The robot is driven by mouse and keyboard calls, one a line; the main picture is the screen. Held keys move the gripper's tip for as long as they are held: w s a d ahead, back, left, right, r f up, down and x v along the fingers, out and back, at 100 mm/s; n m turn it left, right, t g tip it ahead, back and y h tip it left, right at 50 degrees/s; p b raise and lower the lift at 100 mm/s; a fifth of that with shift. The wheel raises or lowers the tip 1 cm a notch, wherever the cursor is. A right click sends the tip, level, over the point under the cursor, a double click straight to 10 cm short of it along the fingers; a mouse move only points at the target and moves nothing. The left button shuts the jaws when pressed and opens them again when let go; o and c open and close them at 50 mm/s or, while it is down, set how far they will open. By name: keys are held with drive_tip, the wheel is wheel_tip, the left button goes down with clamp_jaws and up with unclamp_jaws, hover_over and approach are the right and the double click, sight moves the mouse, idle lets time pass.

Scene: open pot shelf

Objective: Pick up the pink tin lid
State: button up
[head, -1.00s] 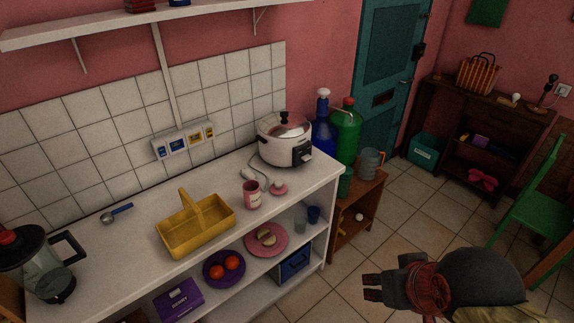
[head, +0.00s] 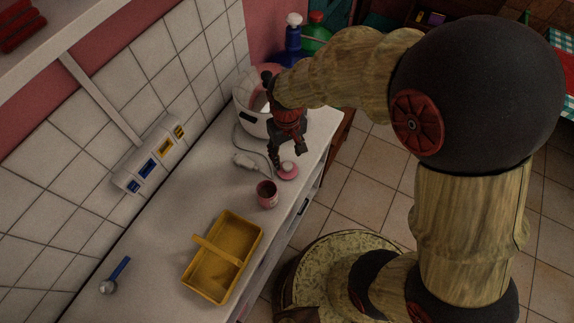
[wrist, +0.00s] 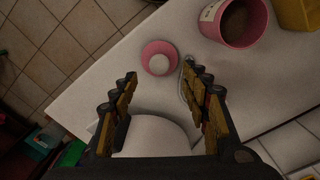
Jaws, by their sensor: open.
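The pink tin lid (head: 287,171), a small round lid with a pale knob, lies on the white counter near its front edge. It also shows in the wrist view (wrist: 160,57), just beyond my fingertips. The open pink tin (head: 267,194) stands upright beside it, and the wrist view shows its mouth (wrist: 235,20). My gripper (head: 289,155) is above the counter, close to the lid on its far side. In the wrist view my gripper (wrist: 160,82) has its fingers spread, with nothing between the tips. The fingers are not seen touching the lid.
A white cooker (head: 245,105) stands behind my gripper, and a pale cord with a plug (head: 245,161) lies beside the lid. The counter's front edge drops to the tiled floor.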

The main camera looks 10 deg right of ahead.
sight(288, 165)
wheel_tip(288, 165, down, 7)
drive_tip(key=shift+r+b, duration=0.1)
drive_tip(key=shift+b, duration=0.85)
drive_tip(key=shift+c, duration=0.7)
drive_tip(key=shift+s+d, duration=0.1)
clamp_jaws()
